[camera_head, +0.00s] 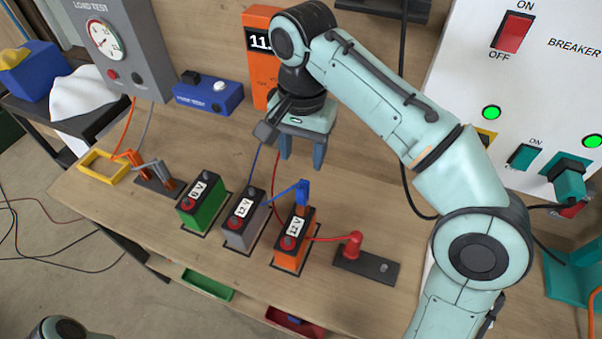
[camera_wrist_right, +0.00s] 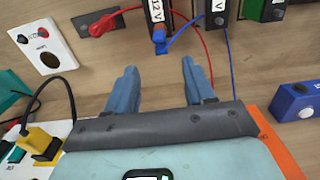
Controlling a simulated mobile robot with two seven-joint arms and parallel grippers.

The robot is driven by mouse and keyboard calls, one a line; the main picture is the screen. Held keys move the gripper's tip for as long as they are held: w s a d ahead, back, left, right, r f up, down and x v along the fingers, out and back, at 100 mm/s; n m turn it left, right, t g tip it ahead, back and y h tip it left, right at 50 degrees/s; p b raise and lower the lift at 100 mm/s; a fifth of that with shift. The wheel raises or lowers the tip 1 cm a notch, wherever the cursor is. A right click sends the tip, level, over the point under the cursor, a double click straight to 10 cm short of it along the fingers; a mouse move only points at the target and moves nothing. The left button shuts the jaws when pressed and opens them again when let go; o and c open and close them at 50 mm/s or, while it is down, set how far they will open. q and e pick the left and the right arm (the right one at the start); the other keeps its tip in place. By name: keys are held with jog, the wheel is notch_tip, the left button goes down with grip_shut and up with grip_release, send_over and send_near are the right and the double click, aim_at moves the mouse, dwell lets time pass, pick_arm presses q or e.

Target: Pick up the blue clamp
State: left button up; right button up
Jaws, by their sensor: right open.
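The blue clamp (camera_head: 302,192) stands at the back end of the top of the orange 12 V battery (camera_head: 291,258), with a blue wire running from it. It also shows in the right wrist view (camera_wrist_right: 160,40), just beyond my fingertips. My right gripper (camera_head: 302,162) is open and empty, above and behind the clamp, fingers pointing down. In the right wrist view my two blue fingers (camera_wrist_right: 159,64) are spread apart, with the clamp roughly in line with the gap between them. My left gripper is not in view.
A grey battery (camera_head: 243,222) and a green battery (camera_head: 203,202) stand left of the orange one. A red clamp (camera_head: 354,243) sits on a dark plate at right. The orange meter (camera_head: 262,68) stands behind; loose wires cross the bench (camera_head: 140,203). A breaker panel (camera_head: 460,85) stands right.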

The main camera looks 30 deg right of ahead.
aim_at(303, 185)
jog(key=f+b, duration=0.1)
jog(key=f, duration=0.1)
jog(key=f+b, duration=0.1)
jog(key=f, duration=0.1)
jog(key=f+b, duration=0.1)
jog(key=f, duration=0.1)
jog(key=shift+s+f, duration=0.3)
jog(key=shift+f, duration=0.05)
jog(key=shift+w+f, duration=0.2)
jog(key=shift+f, duration=0.7)
notch_tip(303, 185, down, 4)
jog(key=shift+w+d+f+b, duration=0.1)
jog(key=shift+w+f+b, duration=0.1)
jog(key=shift+b, duration=0.55)
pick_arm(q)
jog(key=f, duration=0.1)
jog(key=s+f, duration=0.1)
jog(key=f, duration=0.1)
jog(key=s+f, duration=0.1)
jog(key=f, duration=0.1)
pick_arm(e)
grip_shut()
